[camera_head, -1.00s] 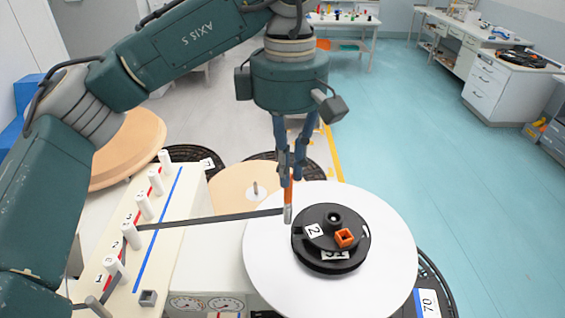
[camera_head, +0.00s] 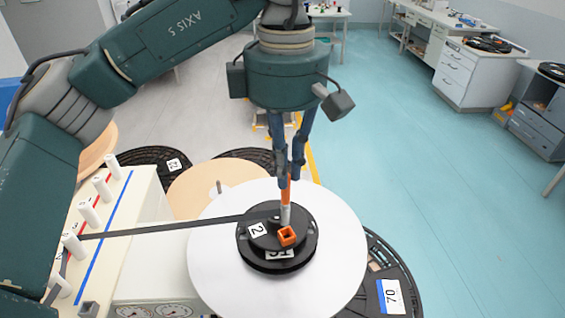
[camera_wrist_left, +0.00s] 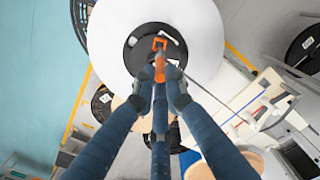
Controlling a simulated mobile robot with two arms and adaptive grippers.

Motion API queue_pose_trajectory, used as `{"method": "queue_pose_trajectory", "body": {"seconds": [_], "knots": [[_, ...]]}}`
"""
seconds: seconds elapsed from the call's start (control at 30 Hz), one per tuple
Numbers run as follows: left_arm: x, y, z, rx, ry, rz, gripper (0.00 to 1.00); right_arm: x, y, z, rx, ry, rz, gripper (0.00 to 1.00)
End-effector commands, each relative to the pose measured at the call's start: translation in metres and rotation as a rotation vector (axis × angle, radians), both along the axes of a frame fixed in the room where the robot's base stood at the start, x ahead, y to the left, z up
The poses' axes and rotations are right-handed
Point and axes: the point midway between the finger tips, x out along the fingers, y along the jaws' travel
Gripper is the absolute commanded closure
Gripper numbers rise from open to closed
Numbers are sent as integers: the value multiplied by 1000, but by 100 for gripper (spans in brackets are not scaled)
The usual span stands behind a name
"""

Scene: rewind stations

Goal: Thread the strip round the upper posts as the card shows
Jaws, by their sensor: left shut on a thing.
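The strip runs nearly straight left to a white post (camera_head: 73,246) and bends there towards a nearer post (camera_head: 60,286). Farther white posts (camera_head: 90,214) in the row are clear of it. In the left wrist view the orange handle (camera_wrist_left: 159,68) lies between the fingers, over the hub. The card does not show.
A white disc (camera_head: 330,265) lies under the hub, which bears an orange square socket (camera_head: 287,236). The posts stand on a cream bench (camera_head: 140,215) with dials at its front. Black reels (camera_head: 400,300) and a tan disc (camera_head: 190,190) surround it.

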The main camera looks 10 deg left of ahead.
Motion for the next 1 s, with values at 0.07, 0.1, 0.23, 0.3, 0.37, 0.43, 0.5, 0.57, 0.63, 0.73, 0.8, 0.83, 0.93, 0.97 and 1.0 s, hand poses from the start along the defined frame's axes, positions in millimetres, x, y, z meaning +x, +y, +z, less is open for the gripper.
{"method": "queue_pose_trajectory", "body": {"seconds": [0.07,0.1,0.23,0.3,0.37,0.43,0.5,0.57,0.63,0.73,0.8,0.83,0.93,0.97,1.0], "knots": [[-1,-1,0,0,-1,0,100,0,-1,0,-1,0,0,60],[-1,-1,0,0,-1,0,100,0,-1,0,-1,0,0,60],[-1,-2,0,0,-1,1,100,0,-1,0,-1,0,0,60],[-1,-2,0,0,-1,1,100,0,-1,0,-1,0,1,60],[-1,-2,0,0,-1,1,100,0,0,0,0,0,1,60],[-1,-2,0,0,-1,1,100,0,0,0,0,0,1,60],[-1,-2,0,0,-1,1,100,0,1,0,1,0,0,60],[-1,-2,0,0,0,1,100,0,2,-1,3,1,0,60],[-1,-2,-1,0,0,1,100,0,4,-1,4,0,-1,60],[-1,-2,-3,0,0,1,100,0,5,-3,5,0,-1,60],[-1,-1,-5,0,0,1,100,0,5,-5,5,0,-1,60],[-1,-1,-6,0,0,1,100,0,5,-5,5,0,-1,60],[-1,-1,-9,0,0,1,100,0,5,-8,5,0,0,60],[-1,-1,-10,0,0,1,100,0,5,-9,5,0,0,60],[-1,-1,-12,0,0,1,100,0,5,-11,5,0,0,60]]}}
